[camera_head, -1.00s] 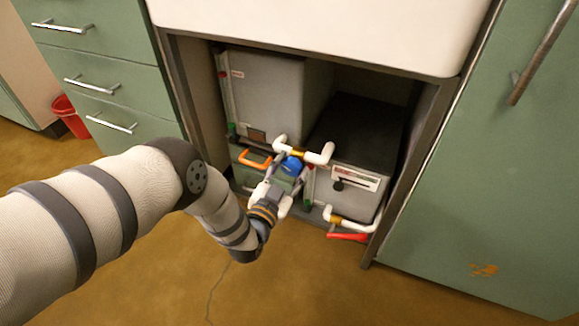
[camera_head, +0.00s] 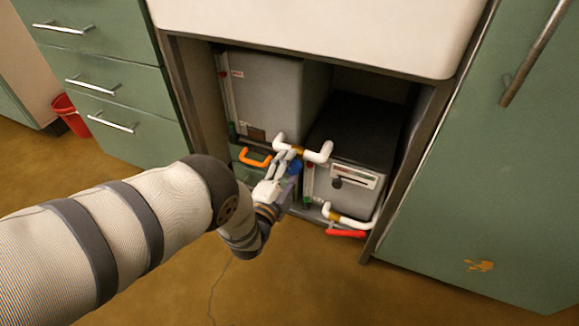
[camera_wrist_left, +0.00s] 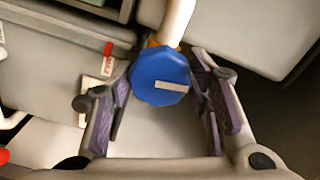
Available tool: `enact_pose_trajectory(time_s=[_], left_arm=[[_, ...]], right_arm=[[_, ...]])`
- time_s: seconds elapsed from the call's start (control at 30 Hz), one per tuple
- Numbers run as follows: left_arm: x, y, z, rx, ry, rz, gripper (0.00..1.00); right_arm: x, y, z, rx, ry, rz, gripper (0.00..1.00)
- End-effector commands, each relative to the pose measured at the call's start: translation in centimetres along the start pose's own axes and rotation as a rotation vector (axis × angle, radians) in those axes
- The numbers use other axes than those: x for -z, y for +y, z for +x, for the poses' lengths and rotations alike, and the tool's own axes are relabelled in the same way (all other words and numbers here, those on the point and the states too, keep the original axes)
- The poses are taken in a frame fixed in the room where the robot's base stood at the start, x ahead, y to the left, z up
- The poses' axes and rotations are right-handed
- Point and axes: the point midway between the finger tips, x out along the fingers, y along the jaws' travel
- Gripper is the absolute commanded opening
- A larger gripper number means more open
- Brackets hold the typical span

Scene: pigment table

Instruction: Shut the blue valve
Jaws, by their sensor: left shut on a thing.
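The blue valve (camera_head: 295,167) is a round, faceted knob on a white pipe (camera_head: 318,154) with a brass fitting, in the open cabinet bay. In the left wrist view the blue knob (camera_wrist_left: 160,72) shows its face, with a pale bar nearly level across it. My left gripper (camera_head: 286,163) is at the valve. In the left wrist view its purple-padded fingers (camera_wrist_left: 162,84) are on either side of the knob, shut on it. In the head view the fingers partly hide the knob. My right gripper is not in view.
An orange handle (camera_head: 255,160) is left of the valve and a red lever (camera_head: 346,234) is low on the right. Two grey boxes (camera_head: 262,95) (camera_head: 345,189) fill the bay. Green cabinets (camera_head: 475,190) flank it. The floor in front is clear except for a thin cord.

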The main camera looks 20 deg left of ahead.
Motion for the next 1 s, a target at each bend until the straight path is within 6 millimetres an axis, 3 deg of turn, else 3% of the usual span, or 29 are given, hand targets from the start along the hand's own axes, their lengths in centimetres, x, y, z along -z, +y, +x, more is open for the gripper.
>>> enact_pose_trajectory(time_s=[0.4,0.97,1.0], left_arm=[[-0.13,0.05,-0.08,-0.001,-0.003,0.170,0.17],[-0.18,0.03,-0.09,-0.001,-0.004,0.194,0.17],[-0.18,0.04,-0.09,-0.001,-0.004,0.194,0.54]], right_arm=[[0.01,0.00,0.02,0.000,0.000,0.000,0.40],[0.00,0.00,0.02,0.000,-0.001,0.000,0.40],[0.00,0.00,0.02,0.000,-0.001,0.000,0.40]])
